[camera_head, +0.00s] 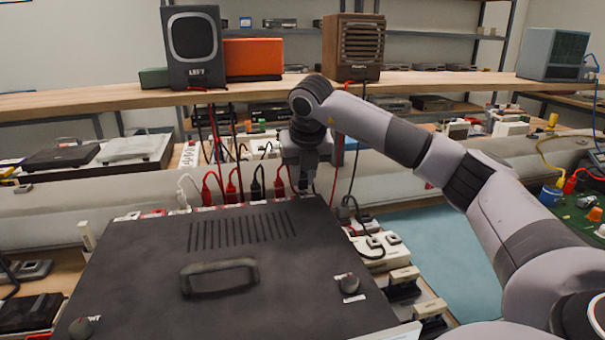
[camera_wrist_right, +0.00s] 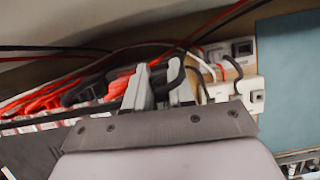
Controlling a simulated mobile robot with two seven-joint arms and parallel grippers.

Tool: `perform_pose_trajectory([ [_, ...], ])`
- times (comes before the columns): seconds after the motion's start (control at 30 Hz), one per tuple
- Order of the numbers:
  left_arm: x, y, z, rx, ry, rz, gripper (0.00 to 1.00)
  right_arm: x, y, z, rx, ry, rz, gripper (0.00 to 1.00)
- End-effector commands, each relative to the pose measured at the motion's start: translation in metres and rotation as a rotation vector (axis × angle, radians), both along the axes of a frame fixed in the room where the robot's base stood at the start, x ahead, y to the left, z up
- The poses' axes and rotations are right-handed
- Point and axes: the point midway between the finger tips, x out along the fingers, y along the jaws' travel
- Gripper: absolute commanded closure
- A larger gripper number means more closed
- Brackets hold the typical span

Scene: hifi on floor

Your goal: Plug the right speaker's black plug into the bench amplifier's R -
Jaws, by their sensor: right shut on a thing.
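The bench amplifier (camera_head: 240,265) is the large black box with a handle, vents and knobs in the head view. White, red and black plugs stand along its far edge, including a black plug (camera_head: 257,188) and a red plug (camera_head: 279,186). My right gripper (camera_head: 306,180) points down at the far right corner of the amplifier. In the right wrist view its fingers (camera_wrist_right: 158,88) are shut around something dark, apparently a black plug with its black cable. The plug itself is mostly hidden, and I cannot tell whether it touches a socket. The R - label is unreadable. My left gripper is not in view.
A speaker marked LEFT (camera_head: 194,48), an orange box (camera_head: 252,59) and a wood-cased box with a grille (camera_head: 353,47) stand on the shelf (camera_head: 120,97). Red and black cables hang behind the amplifier. White sockets (camera_head: 375,250) lie right of it, beside a blue mat (camera_head: 432,256).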

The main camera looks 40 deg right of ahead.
Motion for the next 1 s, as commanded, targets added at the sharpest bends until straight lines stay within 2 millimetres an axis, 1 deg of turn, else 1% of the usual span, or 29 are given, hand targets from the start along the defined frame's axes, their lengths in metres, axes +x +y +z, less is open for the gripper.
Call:
perform_pose_trajectory([
  [0.73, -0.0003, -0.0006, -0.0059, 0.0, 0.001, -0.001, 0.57, 0.0, -0.0001, -0.0091, 0.0, -0.001, 0.0, 1.0],
  [1.0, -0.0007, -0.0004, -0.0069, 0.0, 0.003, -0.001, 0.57, 0.0, -0.0001, -0.0094, -0.001, -0.001, 0.0, 1.0],
])
